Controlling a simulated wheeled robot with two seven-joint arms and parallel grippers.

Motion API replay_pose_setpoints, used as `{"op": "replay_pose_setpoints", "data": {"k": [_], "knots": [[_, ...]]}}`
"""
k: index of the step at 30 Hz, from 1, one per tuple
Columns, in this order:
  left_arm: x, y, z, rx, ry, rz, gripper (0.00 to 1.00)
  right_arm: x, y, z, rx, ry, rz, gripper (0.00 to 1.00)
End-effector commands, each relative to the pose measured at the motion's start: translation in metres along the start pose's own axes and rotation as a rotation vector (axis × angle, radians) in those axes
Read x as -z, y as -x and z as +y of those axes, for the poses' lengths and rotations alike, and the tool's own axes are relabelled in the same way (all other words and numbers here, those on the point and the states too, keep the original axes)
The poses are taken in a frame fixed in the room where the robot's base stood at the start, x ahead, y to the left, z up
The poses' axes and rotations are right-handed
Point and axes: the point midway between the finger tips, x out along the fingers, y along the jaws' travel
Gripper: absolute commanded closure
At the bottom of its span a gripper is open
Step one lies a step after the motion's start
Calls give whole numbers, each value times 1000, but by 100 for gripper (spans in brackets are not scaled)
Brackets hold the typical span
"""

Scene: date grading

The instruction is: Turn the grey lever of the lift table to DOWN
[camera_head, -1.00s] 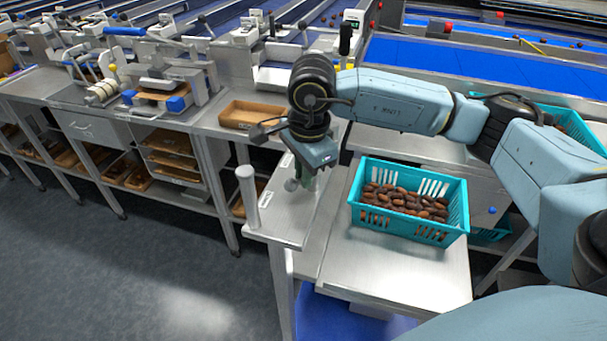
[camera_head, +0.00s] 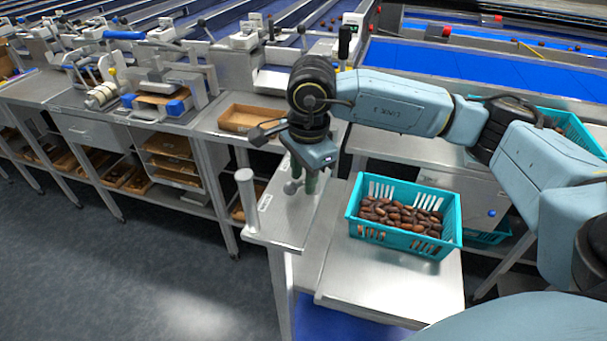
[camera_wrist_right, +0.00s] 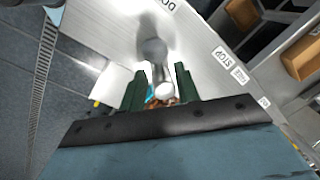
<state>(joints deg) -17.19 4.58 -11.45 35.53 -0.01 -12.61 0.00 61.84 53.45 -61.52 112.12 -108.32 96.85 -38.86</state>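The grey lever (camera_wrist_right: 155,52) of the lift table shows in the right wrist view, its pale round knob (camera_wrist_right: 164,91) between my fingers. In the head view a grey knob (camera_head: 292,187) shows beside my fingers. My right gripper (camera_wrist_right: 161,90) is open, with one green finger on each side of the knob; I cannot tell whether either touches it. In the head view my right gripper (camera_head: 306,180) points down over the metal top (camera_head: 283,225). A DOWN label (camera_wrist_right: 166,4) is partly cut off at the top, and a STOP label (camera_wrist_right: 222,53) lies to the right. My left gripper is not in view.
A teal crate (camera_head: 405,245) of dates stands right of my gripper on a metal plate (camera_head: 385,285). A grey upright post (camera_head: 247,200) stands at the left corner. A wooden tray (camera_head: 245,118) lies behind. Open floor is at the lower left.

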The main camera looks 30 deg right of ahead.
Motion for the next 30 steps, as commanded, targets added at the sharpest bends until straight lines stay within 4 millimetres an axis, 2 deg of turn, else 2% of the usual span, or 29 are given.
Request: {"op": "replay_pose_setpoints", "data": {"k": [5, 12, 18, 23, 30], "knots": [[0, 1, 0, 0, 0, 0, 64, 0, 29, -1, 6, 1, 0, 68], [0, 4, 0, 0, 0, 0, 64, 0, 85, -1, 7, 2, -1, 68], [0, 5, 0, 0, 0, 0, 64, 0, 118, -1, 5, 0, -1, 68], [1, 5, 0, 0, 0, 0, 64, 0, 129, 0, 3, 0, 0, 68], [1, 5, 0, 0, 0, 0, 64, 0, 130, 0, 1, 0, 0, 68]]}}
